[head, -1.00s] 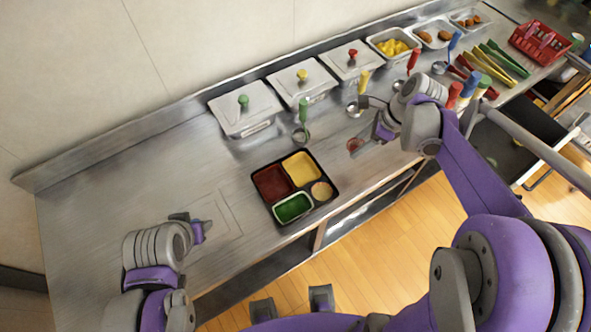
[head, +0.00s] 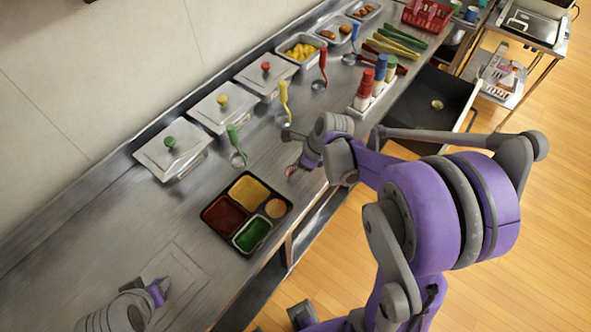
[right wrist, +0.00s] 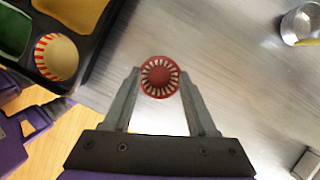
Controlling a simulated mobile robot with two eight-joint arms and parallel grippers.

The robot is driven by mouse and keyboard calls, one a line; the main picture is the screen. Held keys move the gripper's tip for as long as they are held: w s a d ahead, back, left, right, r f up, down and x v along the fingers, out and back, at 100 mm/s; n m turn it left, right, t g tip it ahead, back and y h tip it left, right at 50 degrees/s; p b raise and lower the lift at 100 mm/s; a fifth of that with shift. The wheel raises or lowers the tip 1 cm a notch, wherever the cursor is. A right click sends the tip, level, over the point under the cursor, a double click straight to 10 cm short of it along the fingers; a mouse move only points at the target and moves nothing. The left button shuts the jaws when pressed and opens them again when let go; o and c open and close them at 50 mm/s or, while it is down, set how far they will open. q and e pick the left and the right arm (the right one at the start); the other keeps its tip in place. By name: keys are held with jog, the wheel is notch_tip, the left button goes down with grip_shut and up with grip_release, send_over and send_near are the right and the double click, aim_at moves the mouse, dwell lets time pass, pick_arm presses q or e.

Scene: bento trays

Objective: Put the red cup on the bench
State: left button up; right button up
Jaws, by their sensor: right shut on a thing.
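The red cup (right wrist: 160,77) is small and round, with a dark red middle and a red-and-white striped rim. In the right wrist view my right gripper (right wrist: 161,84) is shut on it, one finger on each side. In the head view the cup (head: 291,171) shows at the tip of my right gripper (head: 300,163), over the steel bench (head: 330,115) near its front edge. I cannot tell whether the cup touches the bench. My left gripper (head: 158,292) is at the lower left over the bench; its fingers are too unclear to judge.
A black bento tray (head: 207,217) with red, yellow and green sections and a striped cup (right wrist: 56,57) lies left of my right gripper. Lidded containers (head: 172,150), ladles (head: 284,98) and a bottle rack (head: 374,92) stand behind and to the right.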

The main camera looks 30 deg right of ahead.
jog(key=shift+f, duration=0.2)
jog(key=o, duration=1.3)
jog(key=shift+r, duration=0.2)
jog(key=p+v, duration=0.1)
jog(key=v, duration=1)
jog(key=s+a+n+h, duration=0.1)
jog(key=s+a+n, duration=0.2)
jog(key=n, duration=0.6)
jog(key=s+a+f+n+t+h, duration=0.1)
jog(key=s+a+n, duration=0.3)
jog(key=n, duration=0.5)
jog(key=s+a+n+t+h, duration=0.1)
jog(key=s+a+n, duration=0.2)
jog(key=n, duration=0.6)
jog(key=shift+s+a+f, duration=0.2)
jog(key=shift+s, duration=0.25)
